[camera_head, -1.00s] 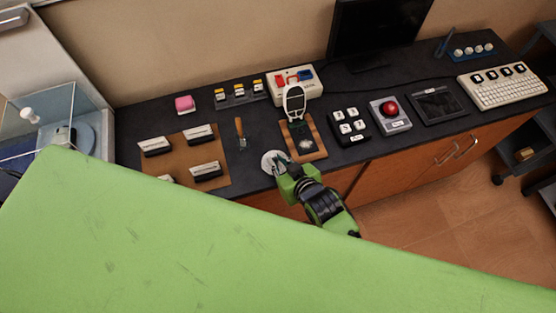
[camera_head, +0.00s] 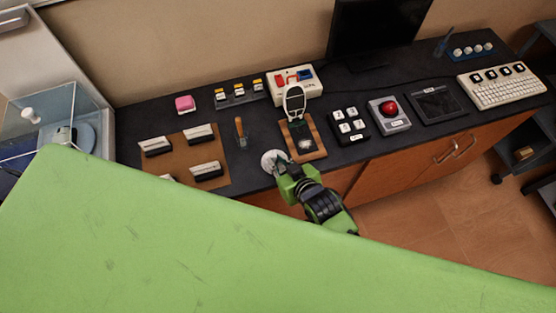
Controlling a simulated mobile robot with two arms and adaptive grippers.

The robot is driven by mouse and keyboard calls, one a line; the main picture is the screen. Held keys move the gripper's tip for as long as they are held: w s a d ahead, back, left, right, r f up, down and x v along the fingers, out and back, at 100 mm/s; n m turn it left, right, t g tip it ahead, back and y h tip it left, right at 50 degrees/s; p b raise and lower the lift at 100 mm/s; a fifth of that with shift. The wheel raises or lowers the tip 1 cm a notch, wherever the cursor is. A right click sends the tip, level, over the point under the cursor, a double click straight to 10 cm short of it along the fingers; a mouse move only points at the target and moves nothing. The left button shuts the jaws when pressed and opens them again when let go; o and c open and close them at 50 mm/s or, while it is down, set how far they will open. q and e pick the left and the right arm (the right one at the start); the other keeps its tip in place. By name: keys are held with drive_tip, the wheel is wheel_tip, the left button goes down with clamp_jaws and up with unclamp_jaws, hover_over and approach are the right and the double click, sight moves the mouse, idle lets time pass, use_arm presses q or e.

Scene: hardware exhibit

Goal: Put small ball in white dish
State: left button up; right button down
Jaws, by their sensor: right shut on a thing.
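The white dish (camera_head: 267,160) lies near the front edge of the dark counter, to the left of a brown board. My right gripper (camera_head: 277,164) is at the dish, with its fingertips over the dish's right part. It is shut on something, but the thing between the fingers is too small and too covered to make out. I cannot pick out the small ball for sure. My left gripper is not in view.
A wooden-handled tool (camera_head: 240,130) stands behind the dish. The brown board (camera_head: 316,139) with a white device is to the right. A brown mat (camera_head: 215,152) with several black-and-white blocks is to the left. My green body covers the foreground.

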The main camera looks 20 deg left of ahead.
drive_tip(key=shift+f, duration=0.15)
idle(0.8)
drive_tip(key=c, duration=1.9)
unclamp_jaws()
drive_tip(key=o, duration=0.4)
wheel_tip(320, 180, up, 7)
drive_tip(key=p, duration=0.7)
